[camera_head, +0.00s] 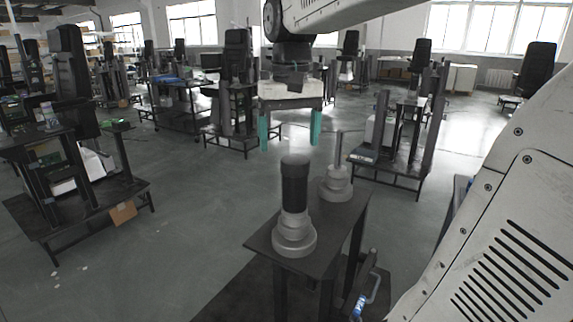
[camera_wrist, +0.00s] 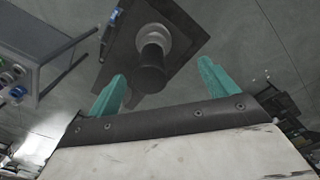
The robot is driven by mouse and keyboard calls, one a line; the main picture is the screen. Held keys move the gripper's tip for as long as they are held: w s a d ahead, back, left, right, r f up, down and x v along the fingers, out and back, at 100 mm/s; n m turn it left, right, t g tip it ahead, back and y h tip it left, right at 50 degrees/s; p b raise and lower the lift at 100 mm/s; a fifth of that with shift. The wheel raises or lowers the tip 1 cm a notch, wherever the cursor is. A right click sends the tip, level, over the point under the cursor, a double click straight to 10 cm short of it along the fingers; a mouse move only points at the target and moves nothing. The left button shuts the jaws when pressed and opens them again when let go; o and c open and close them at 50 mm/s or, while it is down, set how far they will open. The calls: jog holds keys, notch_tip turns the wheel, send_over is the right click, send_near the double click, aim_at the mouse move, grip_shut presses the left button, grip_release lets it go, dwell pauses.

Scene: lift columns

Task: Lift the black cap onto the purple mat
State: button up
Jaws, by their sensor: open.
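The black cap (camera_head: 295,184) is a dark upright cylinder on top of a pale grey column with a wide round foot (camera_head: 294,238). This stands on a small dark table (camera_head: 268,238). The cap also shows in the wrist view (camera_wrist: 150,76), seen from above, near the gap between my fingertips. My gripper (camera_head: 290,136) has two teal fingers spread wide, with nothing between them. It hangs higher than the cap and apart from it. It also shows in the wrist view (camera_wrist: 161,72). I see no purple mat in either view.
A second grey stepped base (camera_head: 336,184) with a thin upright rod stands on the same table, right of and behind the capped column. Other dark workstations (camera_head: 390,160) stand around. The floor (camera_head: 185,240) left of the table is clear.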

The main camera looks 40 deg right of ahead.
aim_at(295, 159)
jog(key=shift+m, duration=0.4)
jog(key=w+d, duration=0.1)
jog(key=w+d+r, duration=0.1)
jog(key=w+d, duration=0.1)
jog(key=shift+w+d, duration=0.15)
jog(key=shift+d, duration=0.2)
jog(key=f, duration=0.5)
jog(key=d+f, duration=0.1)
jog(key=f, duration=0.1)
jog(key=shift+w+f, duration=0.1)
jog(key=shift+f, duration=0.15)
jog(key=c, duration=1.2)
